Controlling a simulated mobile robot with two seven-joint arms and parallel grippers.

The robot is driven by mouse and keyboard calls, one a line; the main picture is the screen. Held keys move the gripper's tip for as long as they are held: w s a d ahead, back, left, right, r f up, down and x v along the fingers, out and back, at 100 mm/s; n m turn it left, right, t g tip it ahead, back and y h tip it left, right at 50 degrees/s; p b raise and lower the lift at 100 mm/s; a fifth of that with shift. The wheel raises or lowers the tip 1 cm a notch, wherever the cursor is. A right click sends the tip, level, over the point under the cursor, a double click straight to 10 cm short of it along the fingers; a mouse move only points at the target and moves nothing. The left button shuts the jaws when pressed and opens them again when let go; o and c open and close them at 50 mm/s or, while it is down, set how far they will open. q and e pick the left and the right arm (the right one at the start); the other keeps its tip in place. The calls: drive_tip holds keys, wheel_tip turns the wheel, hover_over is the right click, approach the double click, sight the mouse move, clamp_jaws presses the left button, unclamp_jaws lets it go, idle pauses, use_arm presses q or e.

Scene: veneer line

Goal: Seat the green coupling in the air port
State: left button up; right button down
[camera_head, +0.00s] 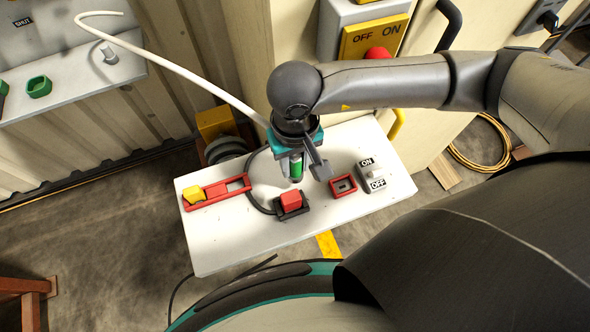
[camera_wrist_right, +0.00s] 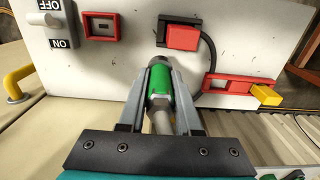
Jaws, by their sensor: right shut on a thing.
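The green coupling (camera_head: 296,170) is a green cylinder with a grey end, held above the white table by my right gripper (camera_head: 305,172). In the right wrist view the coupling (camera_wrist_right: 160,88) lies between the two grey fingers of the right gripper (camera_wrist_right: 161,75), which is shut on it. Its dark grey end points away from the wrist. A green-rimmed opening (camera_head: 39,88) sits on the light panel at the upper left, far from the gripper; I cannot tell for sure that it is the air port. My left gripper is not in view.
The white table (camera_head: 225,245) bears a red block in a black holder (camera_head: 291,202), a red-framed socket (camera_head: 343,185), an ON/OFF switch (camera_head: 372,176) and a red rail (camera_head: 215,191) with a yellow block (camera_head: 193,195). A white hose (camera_head: 175,68) arcs from the upper left toward the gripper.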

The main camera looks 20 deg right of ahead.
sight(295, 175)
drive_tip(key=shift+f, duration=2.25)
drive_tip(key=shift+f, duration=0.2)
drive_tip(key=c, duration=0.6)
unclamp_jaws()
drive_tip(key=shift+r, duration=0.1)
